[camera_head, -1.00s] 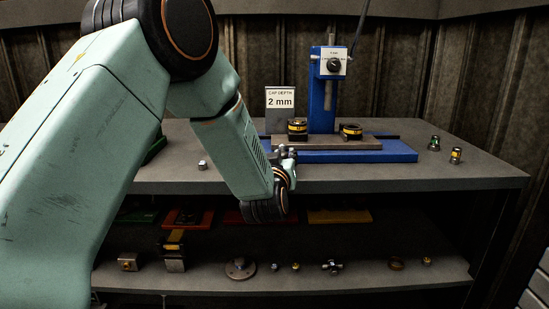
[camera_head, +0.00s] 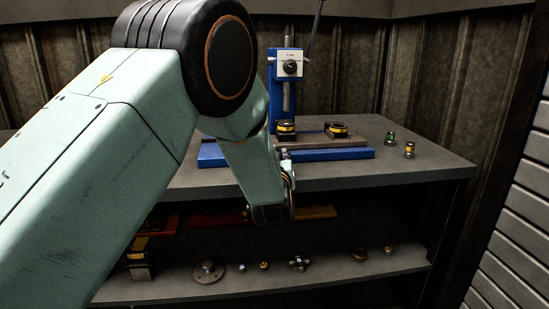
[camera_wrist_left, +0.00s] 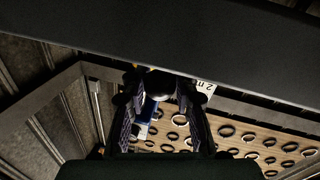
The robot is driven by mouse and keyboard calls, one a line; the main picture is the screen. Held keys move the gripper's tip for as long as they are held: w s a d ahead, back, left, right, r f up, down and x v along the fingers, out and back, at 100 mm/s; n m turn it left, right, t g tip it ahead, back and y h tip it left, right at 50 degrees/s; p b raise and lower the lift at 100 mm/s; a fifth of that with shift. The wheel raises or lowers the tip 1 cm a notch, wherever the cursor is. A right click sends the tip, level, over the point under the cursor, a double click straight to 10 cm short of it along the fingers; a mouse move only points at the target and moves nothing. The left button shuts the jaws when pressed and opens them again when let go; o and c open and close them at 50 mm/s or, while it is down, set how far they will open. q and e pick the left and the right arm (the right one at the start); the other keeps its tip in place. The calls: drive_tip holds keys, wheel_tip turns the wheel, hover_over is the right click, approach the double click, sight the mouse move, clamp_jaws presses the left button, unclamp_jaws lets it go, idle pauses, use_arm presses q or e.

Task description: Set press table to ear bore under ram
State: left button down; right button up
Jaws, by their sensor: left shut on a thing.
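The blue press (camera_head: 272,92) stands on the workbench with a white panel and black knob. Its blue base (camera_head: 340,154) runs along the bench. A grey-brown press table (camera_head: 350,142) lies on the base and carries two black-and-yellow pieces. The left piece (camera_head: 286,128) sits in line below the ram (camera_head: 287,97); the right piece (camera_head: 336,130) is off to the right. My left gripper (camera_head: 284,154) is at the front of the press table, mostly hidden by my wrist. In the left wrist view its fingers (camera_wrist_left: 162,105) close around a dark round knob (camera_wrist_left: 162,94).
Two small parts, one green-banded (camera_head: 390,138) and one yellow-banded (camera_head: 409,149), stand on the bench at right. The lower shelf (camera_head: 330,278) holds several small parts. A ribbed wall (camera_head: 425,70) closes off the back.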

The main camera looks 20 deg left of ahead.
use_arm(q)
drive_tip(key=shift+d+f, duration=0.1)
drive_tip(key=shift+d, duration=0.1)
drive_tip(key=c, duration=1)
unclamp_jaws()
drive_tip(key=shift+d, duration=0.1)
drive_tip(key=shift+s, duration=0.25)
drive_tip(key=shift+v, duration=3.5)
